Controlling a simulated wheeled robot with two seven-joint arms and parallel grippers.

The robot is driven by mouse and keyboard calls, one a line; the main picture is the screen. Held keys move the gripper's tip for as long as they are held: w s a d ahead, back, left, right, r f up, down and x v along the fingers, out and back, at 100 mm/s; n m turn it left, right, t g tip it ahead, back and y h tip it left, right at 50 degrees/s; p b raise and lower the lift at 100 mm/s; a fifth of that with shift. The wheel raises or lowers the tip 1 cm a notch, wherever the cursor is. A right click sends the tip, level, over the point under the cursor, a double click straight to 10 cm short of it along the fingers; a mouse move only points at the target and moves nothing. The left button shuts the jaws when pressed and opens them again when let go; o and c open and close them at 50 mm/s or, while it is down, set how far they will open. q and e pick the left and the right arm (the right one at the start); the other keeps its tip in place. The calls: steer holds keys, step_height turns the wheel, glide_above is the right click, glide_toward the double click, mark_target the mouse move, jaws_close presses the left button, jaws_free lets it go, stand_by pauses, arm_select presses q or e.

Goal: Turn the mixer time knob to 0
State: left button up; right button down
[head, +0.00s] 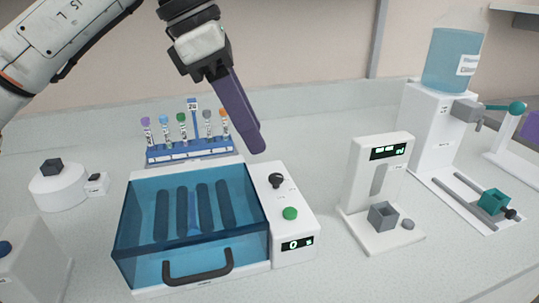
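The mixer (195,279) is a white box with a see-through blue lid, a dark handle and a panel on its right. The black time knob (276,181) is at the top of that panel. Below it are a green button (290,213) and a small display (296,244) that seems to read 0 s. My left gripper (257,142) hangs above and behind the knob, its purple fingers pointing down and apart from it. The fingers overlap from this side, so their opening is unclear. I see nothing held. My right gripper is not in view.
A blue rack (192,152) with several capped tubes stands behind the mixer. A white device with a grey cup (383,217) stands to the right, and a water dispenser (433,130) beyond it. A white round device (58,188) is at the left.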

mark_target(275, 176)
arm_select(q)
steer(key=x, duration=0.8)
steer(key=shift+f, duration=0.1)
steer(key=shift+c, duration=0.2)
jaws_close()
